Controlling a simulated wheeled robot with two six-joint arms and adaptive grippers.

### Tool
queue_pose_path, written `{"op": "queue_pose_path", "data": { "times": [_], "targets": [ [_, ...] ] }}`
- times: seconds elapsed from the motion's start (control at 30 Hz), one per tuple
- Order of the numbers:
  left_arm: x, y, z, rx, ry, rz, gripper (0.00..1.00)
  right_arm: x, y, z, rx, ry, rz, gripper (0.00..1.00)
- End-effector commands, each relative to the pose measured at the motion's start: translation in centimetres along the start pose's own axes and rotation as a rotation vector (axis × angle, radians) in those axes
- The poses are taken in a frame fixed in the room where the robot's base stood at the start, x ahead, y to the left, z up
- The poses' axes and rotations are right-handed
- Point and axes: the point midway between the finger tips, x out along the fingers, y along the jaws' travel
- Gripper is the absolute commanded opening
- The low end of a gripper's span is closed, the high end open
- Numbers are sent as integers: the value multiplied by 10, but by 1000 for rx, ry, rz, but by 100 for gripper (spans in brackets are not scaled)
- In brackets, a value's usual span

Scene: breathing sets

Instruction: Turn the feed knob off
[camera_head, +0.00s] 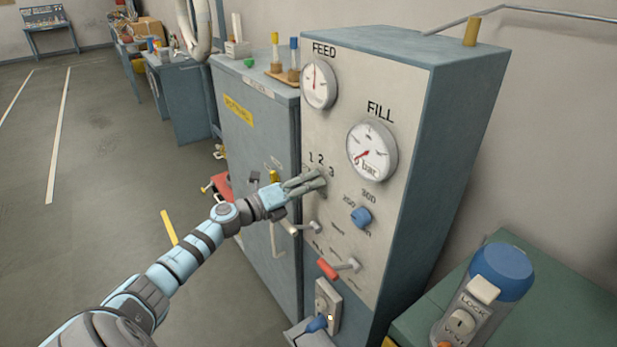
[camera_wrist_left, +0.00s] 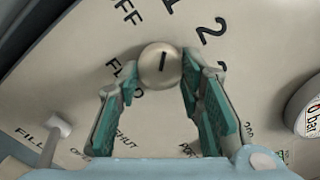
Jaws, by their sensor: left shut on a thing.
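The feed knob (camera_wrist_left: 158,65) is a round pale knob with a dark line on its face, on the cream panel (camera_head: 340,110). In the left wrist view the line points up, roughly toward the 1, with OFF to its left and 2 to its right. My left gripper (camera_head: 312,185) reaches the panel just below the numbers 1, 2, 3. Its green-padded fingers (camera_wrist_left: 160,90) are shut on the knob, one on each side. In the head view the gripper hides the knob. My right gripper is not in view.
The FEED gauge (camera_head: 318,84) and FILL gauge (camera_head: 371,150) sit above. A blue knob (camera_head: 361,218), a pale-handled lever (camera_head: 290,228) and a red-handled lever (camera_head: 328,268) are close by. A blue-topped device (camera_head: 500,270) stands at lower right. Floor at left is open.

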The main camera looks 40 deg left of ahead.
Motion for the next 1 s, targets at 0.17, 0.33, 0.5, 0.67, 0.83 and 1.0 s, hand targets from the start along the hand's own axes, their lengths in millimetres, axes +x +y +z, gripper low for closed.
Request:
{"op": "queue_pose_path", "data": {
  "times": [0.17,0.33,0.5,0.67,0.83,1.0],
  "targets": [
    [0,-3,1,-167,2,2,6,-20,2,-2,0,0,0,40],
    [0,-4,1,-328,2,3,6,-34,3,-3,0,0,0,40],
    [0,-4,1,-478,2,3,6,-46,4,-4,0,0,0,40],
    [0,-4,1,-597,1,2,6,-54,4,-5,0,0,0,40],
    [0,-3,1,-688,1,2,6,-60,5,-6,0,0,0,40],
    [0,-3,1,-743,0,2,6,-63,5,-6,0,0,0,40]
  ]
}}
